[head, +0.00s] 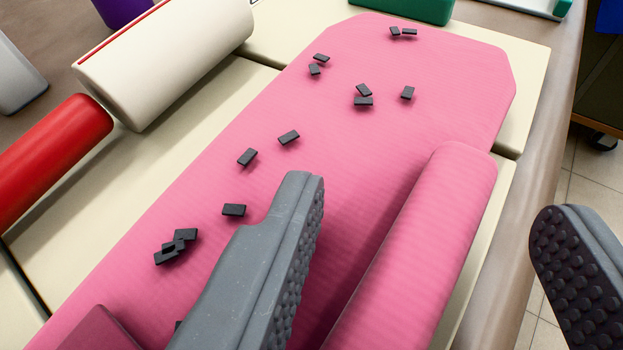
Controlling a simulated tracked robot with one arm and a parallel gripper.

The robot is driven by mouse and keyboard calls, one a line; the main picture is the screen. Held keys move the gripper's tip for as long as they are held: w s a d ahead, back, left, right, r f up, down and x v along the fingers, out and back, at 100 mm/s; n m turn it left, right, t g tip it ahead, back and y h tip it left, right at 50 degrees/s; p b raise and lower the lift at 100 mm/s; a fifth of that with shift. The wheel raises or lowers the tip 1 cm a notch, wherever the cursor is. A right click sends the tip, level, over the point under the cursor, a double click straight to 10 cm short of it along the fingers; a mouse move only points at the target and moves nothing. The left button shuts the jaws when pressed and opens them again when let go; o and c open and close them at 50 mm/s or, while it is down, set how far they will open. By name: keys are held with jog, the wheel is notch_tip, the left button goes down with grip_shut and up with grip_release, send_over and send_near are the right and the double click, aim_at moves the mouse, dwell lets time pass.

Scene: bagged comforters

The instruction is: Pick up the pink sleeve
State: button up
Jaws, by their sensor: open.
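A large pink sheet (385,155) lies flat on cream panels, with several small black tabs on it. A long pink rounded roll (425,240) lies along its right side, its near end running out of the bottom edge. Either could be the pink sleeve; I cannot tell where one ends and the other begins. My gripper (432,198) is open. Its grey studded left finger is over the sheet, left of the roll, and its right finger is at the right edge of the picture, beyond the panel's side. The roll shows between the fingers; contact is not visible.
A red cylinder (50,160) and a cream roll (165,60) lie to the left. A green object (405,8) is at the top. A dark pink block (100,332) is at bottom left. Tiled floor (597,185) shows beyond the right edge.

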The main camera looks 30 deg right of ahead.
jog(key=c, duration=1.1)
